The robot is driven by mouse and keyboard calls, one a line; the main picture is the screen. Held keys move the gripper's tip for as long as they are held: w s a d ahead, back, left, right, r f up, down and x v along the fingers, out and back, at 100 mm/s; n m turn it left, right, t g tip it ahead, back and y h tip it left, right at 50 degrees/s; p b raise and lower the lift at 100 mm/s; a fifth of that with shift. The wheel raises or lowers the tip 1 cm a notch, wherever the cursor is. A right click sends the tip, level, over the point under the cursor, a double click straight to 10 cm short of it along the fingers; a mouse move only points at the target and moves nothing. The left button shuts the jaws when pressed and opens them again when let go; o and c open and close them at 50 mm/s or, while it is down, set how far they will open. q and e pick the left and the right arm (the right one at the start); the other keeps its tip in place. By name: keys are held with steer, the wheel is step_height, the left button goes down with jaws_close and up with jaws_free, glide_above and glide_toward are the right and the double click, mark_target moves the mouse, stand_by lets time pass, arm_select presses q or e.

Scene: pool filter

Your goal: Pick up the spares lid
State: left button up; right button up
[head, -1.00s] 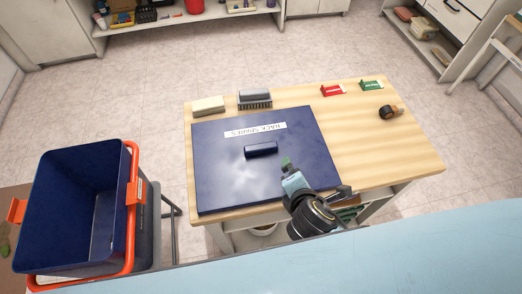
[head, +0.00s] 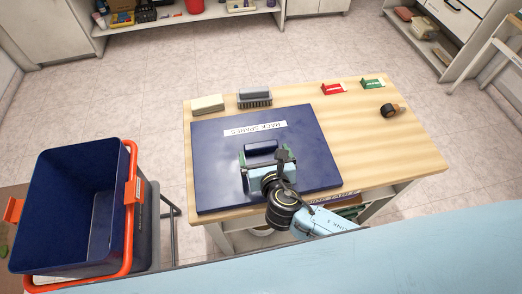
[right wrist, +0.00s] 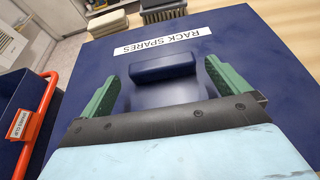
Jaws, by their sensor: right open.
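The spares lid (head: 213,170) is a flat dark blue panel lying on the wooden table, with a white label reading "RACK SPARES" and a raised blue bar handle (head: 261,147) near its middle. In the right wrist view the handle (right wrist: 162,67) shows ahead of and between the green fingers. My right gripper (head: 266,157) is open over the lid, just on the near side of the handle. Its two green fingers also show in the right wrist view (right wrist: 160,85), one on each side. They do not appear to touch the handle. My left gripper is not in view.
A cream block (head: 208,104) and a grey brush (head: 255,97) lie behind the lid. Red (head: 333,89) and green (head: 373,83) cards and a black-and-orange roll (head: 390,110) are on the right side of the table. A blue bin with an orange rim (head: 127,215) stands at left.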

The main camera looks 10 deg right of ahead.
mark_target(261, 145)
steer(key=b+x, duration=0.1)
steer(key=x, duration=0.4)
steer(key=shift+w+f, duration=0.15)
steer(key=shift+w, duration=0.05)
steer(key=c, duration=0.9)
